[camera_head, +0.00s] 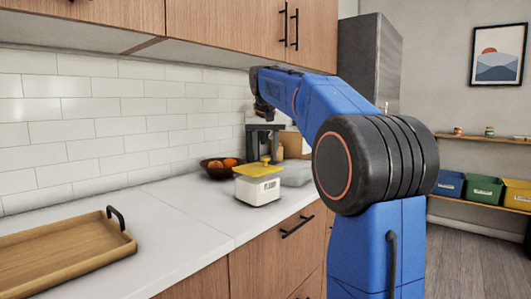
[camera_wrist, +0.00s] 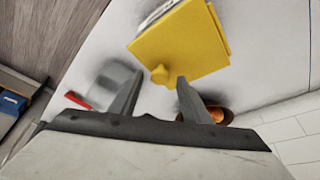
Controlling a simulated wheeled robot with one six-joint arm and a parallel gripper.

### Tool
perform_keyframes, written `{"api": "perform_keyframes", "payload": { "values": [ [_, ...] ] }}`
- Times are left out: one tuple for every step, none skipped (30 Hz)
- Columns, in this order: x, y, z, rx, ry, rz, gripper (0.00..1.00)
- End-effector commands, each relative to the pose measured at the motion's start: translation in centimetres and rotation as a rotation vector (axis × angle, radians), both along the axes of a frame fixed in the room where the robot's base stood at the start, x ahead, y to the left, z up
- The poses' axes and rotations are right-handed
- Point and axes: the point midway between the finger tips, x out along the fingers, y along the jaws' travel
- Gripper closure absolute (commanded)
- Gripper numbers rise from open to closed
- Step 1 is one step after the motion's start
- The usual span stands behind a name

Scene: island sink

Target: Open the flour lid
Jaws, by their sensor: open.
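The flour container is a white box (camera_head: 258,190) with a label on its front, standing on the white counter. In the wrist view the lid (camera_wrist: 182,40) lies ahead of the fingers, and the knob (camera_wrist: 160,75) shows near the gap between the fingertips (camera_wrist: 157,82). The fingers are apart with nothing between them. I cannot tell the exact height gap to the knob.
A dark bowl of oranges (camera_head: 212,165) is behind the container, near the tiled wall. A clear box (camera_head: 296,174) stands to its right; a red piece (camera_wrist: 77,99) shows by it. A wooden tray (camera_head: 60,268) is at left. Counter between tray and container is clear.

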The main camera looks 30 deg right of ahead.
Motion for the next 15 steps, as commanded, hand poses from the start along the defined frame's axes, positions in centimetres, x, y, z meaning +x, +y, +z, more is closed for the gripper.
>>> {"api": "perform_keyframes", "payload": {
  "values": [
    [0.00,0.00,0.01,0.000,0.000,0.000,0.57],
    [0.00,0.00,0.01,0.000,0.000,0.000,0.64],
    [-0.01,0.00,0.02,0.000,0.000,0.000,0.74],
    [0.00,0.00,0.02,0.000,0.000,0.000,0.81],
    [-0.01,0.00,0.02,0.000,0.000,0.000,0.88],
    [0.00,0.00,0.03,0.000,0.000,0.000,0.98],
    [-0.01,0.01,0.03,0.000,0.000,0.000,1.00],
    [0.00,0.00,0.03,0.000,0.000,0.000,1.00],
    [0.00,0.00,0.03,0.000,0.000,0.000,1.00],
    [0.00,0.01,0.04,-0.001,-0.001,0.000,1.00],
    [-0.01,0.03,0.05,-0.002,0.000,0.001,1.00],
    [-0.02,0.05,0.08,-0.003,-0.001,0.000,1.00],
    [-0.02,0.07,0.11,-0.006,-0.002,0.000,1.00],
    [-0.04,0.10,0.15,-0.010,-0.002,0.001,1.00],
    [-0.06,0.17,0.23,-0.017,-0.005,0.001,1.00]
  ]
}}
